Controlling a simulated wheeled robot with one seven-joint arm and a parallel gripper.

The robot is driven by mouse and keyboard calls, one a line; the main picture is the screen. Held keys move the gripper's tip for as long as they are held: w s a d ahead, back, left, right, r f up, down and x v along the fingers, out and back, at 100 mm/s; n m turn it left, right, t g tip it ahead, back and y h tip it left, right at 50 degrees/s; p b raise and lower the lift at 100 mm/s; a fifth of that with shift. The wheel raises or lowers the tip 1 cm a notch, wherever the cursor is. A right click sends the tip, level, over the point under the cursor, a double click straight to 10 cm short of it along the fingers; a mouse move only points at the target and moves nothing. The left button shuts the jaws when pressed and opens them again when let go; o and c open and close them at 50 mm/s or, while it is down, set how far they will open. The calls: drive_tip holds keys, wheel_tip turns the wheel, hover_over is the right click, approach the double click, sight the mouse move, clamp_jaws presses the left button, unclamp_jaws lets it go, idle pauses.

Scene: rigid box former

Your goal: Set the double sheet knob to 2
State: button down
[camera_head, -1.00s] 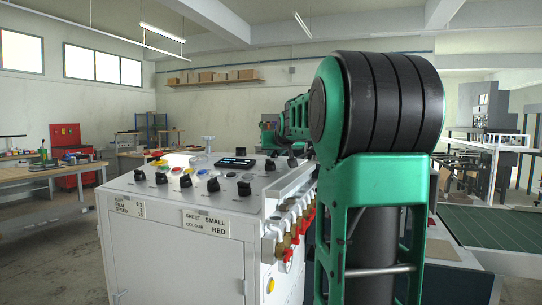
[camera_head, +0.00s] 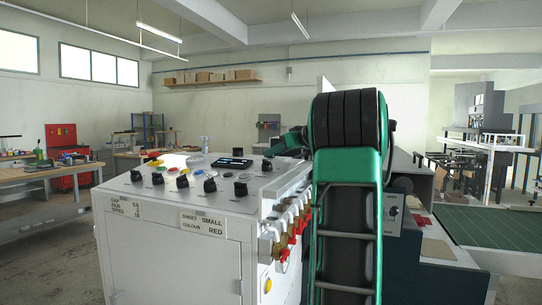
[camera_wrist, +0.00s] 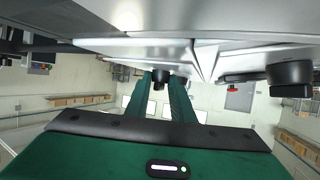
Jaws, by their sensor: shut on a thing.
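The control panel (camera_head: 150,190) is the sloped top of a white cabinet and carries several black knobs. In the wrist view the panel hangs upside down along the top. My gripper (camera_wrist: 167,90) shows there with its two green fingers closed around a small black knob (camera_wrist: 159,79) at the panel. In the head view my green forearm hides part of the right side, and the green end of the arm (camera_head: 284,147) reaches the panel's back right, near a black knob (camera_head: 267,164). The small knob labels are too small to read, so I cannot tell its setting.
Another black knob (camera_wrist: 290,74) is close on the right in the wrist view. A dark display (camera_head: 232,162) and coloured buttons are on the panel. Brass and red valves (camera_head: 290,230) line the cabinet's right edge. A green mat (camera_head: 490,230) lies far right.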

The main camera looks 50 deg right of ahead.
drive_tip(key=shift+w+r, duration=0.1)
idle(0.5)
drive_tip(key=c, duration=1.6)
unclamp_jaws()
drive_tip(key=shift+o, duration=0.2)
drive_tip(key=v, duration=1)
drive_tip(key=shift+s+d, duration=0.15)
drive_tip(key=shift+s, duration=0.15)
drive_tip(key=shift+s, duration=0.1)
